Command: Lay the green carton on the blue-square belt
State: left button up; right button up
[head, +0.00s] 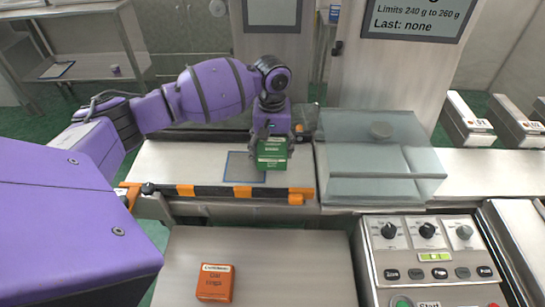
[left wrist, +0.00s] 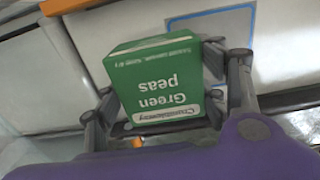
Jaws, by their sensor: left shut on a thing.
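The green carton (head: 271,155) is held by my left gripper (head: 272,147), which reaches down from above over the belt (head: 200,163). In the left wrist view the carton (left wrist: 155,85) reads "Green peas" and sits between the two fingers of my left gripper (left wrist: 170,95). The blue square (head: 240,168) is an outline on the belt, partly hidden behind the carton; the carton is over its right side. I cannot tell whether the carton touches the belt. The blue square also shows in the left wrist view (left wrist: 235,15). My right gripper is not in view.
A clear cover (head: 375,150) stands just right of the carton. An orange-and-black striped rail (head: 215,190) edges the belt in front. An orange carton (head: 215,282) lies on the near table (head: 290,260). A control panel (head: 430,262) stands at the right front.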

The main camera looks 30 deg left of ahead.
aim_at(271, 144)
pick_arm(q)
jog(key=shift+w+a+f, duration=0.2)
jog(key=shift+w+f, duration=0.1)
jog(key=shift+f, duration=0.05)
jog(key=shift+w+a+f, duration=0.1)
jog(key=shift+f, duration=0.75)
jog(key=shift+w+a+f, duration=0.1)
jog(key=shift+f, duration=0.75)
jog(key=shift+f, duration=0.1)
jog(key=shift+f, duration=0.1)
jog(key=o, duration=1.4)
notch_tip(271, 144, up, 12)
jog(key=shift+r, duration=0.15)
